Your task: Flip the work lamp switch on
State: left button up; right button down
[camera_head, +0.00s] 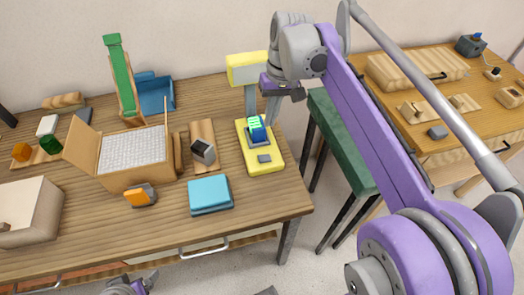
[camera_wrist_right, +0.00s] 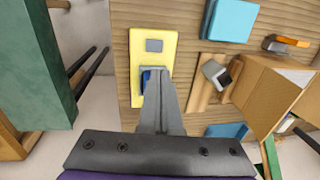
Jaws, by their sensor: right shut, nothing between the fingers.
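The work lamp has a yellow base (camera_head: 275,166) on the table's right end, with a grey post (camera_head: 250,99) and a yellow head (camera_head: 247,68). A blue switch (camera_head: 258,134) with a bright green marked top stands tilted in a dark frame on the base. In the right wrist view the switch (camera_wrist_right: 147,80) is partly hidden by my fingers. My right gripper (camera_head: 272,117) is shut and empty, pointing down just beside the switch at the post side. I cannot tell whether the fingertips (camera_wrist_right: 156,70) touch it. My left gripper does not show clearly.
A small grey plate (camera_head: 264,158) lies on the lamp base. A blue block (camera_head: 210,194), a grey device on a wooden strip (camera_head: 203,150) and an open carton (camera_head: 132,174) stand to the left. A green bench (camera_head: 340,140) stands right of the table (camera_head: 270,205).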

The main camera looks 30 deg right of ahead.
aim_at(263, 158)
jog(key=f, duration=0.4)
jog(key=a+f, duration=0.1)
jog(key=f, duration=0.4)
jog(key=a+f+b, duration=0.1)
jog(key=f, duration=0.3)
jog(key=shift+w+a+f, duration=0.1)
jog(key=shift+w+f, duration=0.15)
jog(key=shift+f, duration=0.1)
jog(key=shift+a+f+h, duration=0.1)
jog(key=shift+f+h, duration=0.15)
jog(key=shift+h, duration=0.15)
jog(key=shift+s, duration=0.1)
jog(key=shift+d+r, duration=0.1)
jog(key=shift+d, duration=0.3)
jog(key=shift+s+d, duration=0.1)
jog(key=shift+d, duration=0.35)
jog(key=shift+r, duration=0.1)
